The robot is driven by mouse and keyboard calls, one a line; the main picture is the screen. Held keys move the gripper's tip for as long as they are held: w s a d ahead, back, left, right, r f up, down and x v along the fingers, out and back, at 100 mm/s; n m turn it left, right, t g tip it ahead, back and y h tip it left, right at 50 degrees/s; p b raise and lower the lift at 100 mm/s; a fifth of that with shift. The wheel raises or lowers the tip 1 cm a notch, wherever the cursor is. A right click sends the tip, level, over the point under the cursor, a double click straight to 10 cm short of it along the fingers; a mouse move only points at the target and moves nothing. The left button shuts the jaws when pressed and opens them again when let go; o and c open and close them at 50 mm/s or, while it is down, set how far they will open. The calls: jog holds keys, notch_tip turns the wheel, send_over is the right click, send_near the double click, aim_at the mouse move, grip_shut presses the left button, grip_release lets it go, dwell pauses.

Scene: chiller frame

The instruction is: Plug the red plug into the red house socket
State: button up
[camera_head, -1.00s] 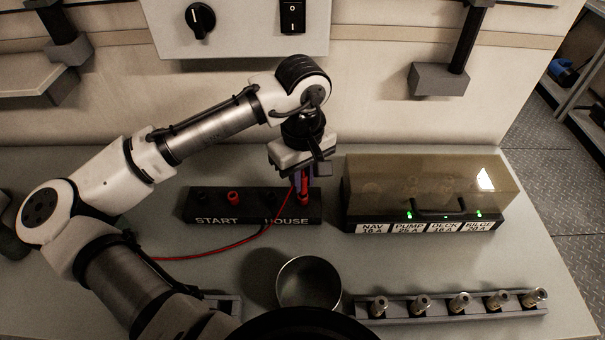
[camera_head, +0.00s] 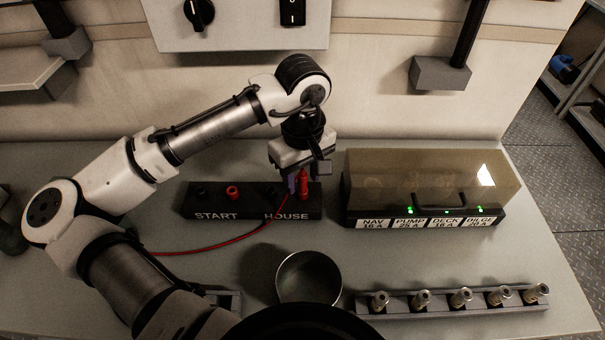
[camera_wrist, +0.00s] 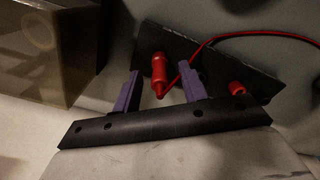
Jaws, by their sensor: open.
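The red plug (camera_head: 304,182) stands upright at the right end of the black socket block (camera_head: 245,213), at the red socket position of the HOUSE pair, which it hides. Its red cable runs left over the counter. My gripper (camera_head: 298,180) is open just above and behind the plug. In the wrist view the plug (camera_wrist: 159,72) shows between the two purple fingers of my gripper (camera_wrist: 160,92), with clear gaps on both sides. The red START socket (camera_head: 232,192) is empty, and it also shows in the wrist view (camera_wrist: 236,88).
A fuse box with a tinted cover (camera_head: 430,185) stands close on the right of the block. A metal cup (camera_head: 309,278) is in front, beside a rack of several fuses (camera_head: 450,301). The counter between cup and block is clear except for the cable.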

notch_tip(320, 180, up, 14)
jog(key=b, duration=0.1)
jog(key=shift+f, duration=0.15)
dwell(0.6)
